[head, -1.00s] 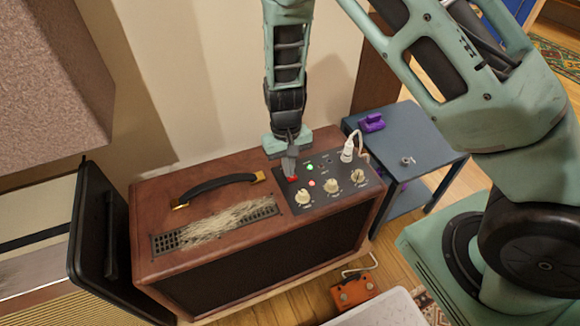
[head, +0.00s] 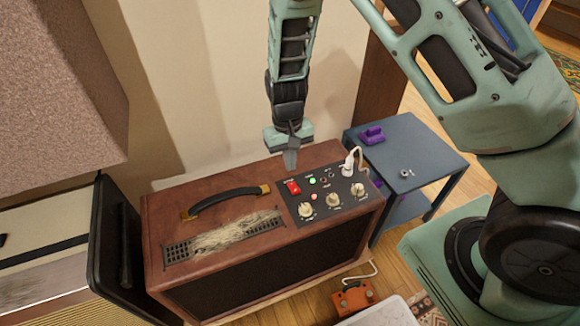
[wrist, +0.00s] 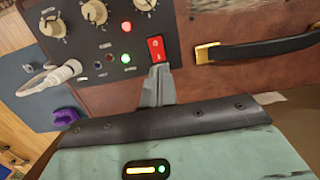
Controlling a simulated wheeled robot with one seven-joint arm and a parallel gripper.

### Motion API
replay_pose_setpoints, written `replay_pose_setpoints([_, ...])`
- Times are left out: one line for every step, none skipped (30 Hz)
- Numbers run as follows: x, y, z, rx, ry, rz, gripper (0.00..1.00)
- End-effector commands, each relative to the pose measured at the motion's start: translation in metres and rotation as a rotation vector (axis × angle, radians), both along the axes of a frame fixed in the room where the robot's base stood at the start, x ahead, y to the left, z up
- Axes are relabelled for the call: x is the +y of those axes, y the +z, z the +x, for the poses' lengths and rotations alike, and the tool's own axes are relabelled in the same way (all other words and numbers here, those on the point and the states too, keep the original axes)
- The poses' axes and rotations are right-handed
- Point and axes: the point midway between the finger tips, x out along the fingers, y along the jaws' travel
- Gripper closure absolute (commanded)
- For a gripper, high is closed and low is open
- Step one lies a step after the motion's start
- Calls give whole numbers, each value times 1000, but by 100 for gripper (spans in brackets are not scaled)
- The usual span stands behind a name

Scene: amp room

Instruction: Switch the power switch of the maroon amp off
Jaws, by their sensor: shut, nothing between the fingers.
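The maroon amp (head: 240,255) stands against the wall with its black control panel (head: 336,178) on top at the right. The red power switch (head: 293,187) is in the panel's left corner, and it also shows in the wrist view (wrist: 157,48). A green light (head: 312,181) and a red light (head: 314,197) beside it are lit. My gripper (head: 290,167) is shut and empty, pointing down just behind the switch. In the wrist view its fingertips (wrist: 158,70) lie close to the switch's near end; I cannot tell if they touch.
Cream knobs (head: 333,200) and a white plug with cable (head: 349,163) are on the panel. A black carry handle (head: 225,199) is left of it. A blue-grey side table (head: 420,150) with a purple object (head: 371,136) stands right. An orange pedal (head: 353,297) is on the floor.

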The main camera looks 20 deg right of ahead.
Motion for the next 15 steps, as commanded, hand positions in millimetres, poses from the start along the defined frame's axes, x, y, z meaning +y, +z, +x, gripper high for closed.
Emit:
replay_pose_setpoints([0,14,2,-4,1,1,100])
replay_pose_setpoints([0,21,3,-4,1,1,100])
replay_pose_setpoints([0,30,4,-4,0,1,100])
replay_pose_setpoints([0,35,5,-3,0,1,100])
replay_pose_setpoints([0,41,6,-4,1,1,100])
replay_pose_setpoints([0,48,6,-3,1,1,100])
replay_pose_setpoints([0,53,7,-2,0,1,100])
replay_pose_setpoints([0,57,7,-3,0,1,100])
replay_pose_setpoints([0,62,8,-3,1,0,100])
replay_pose_setpoints([0,65,8,-1,1,0,100])
replay_pose_setpoints([0,68,9,-1,1,0,100])
replay_pose_setpoints([0,71,9,-1,0,0,100])
replay_pose_setpoints([0,73,9,-1,0,0,100])
replay_pose_setpoints([0,74,9,-1,0,0,100])
replay_pose_setpoints([0,75,9,-1,0,0,100])
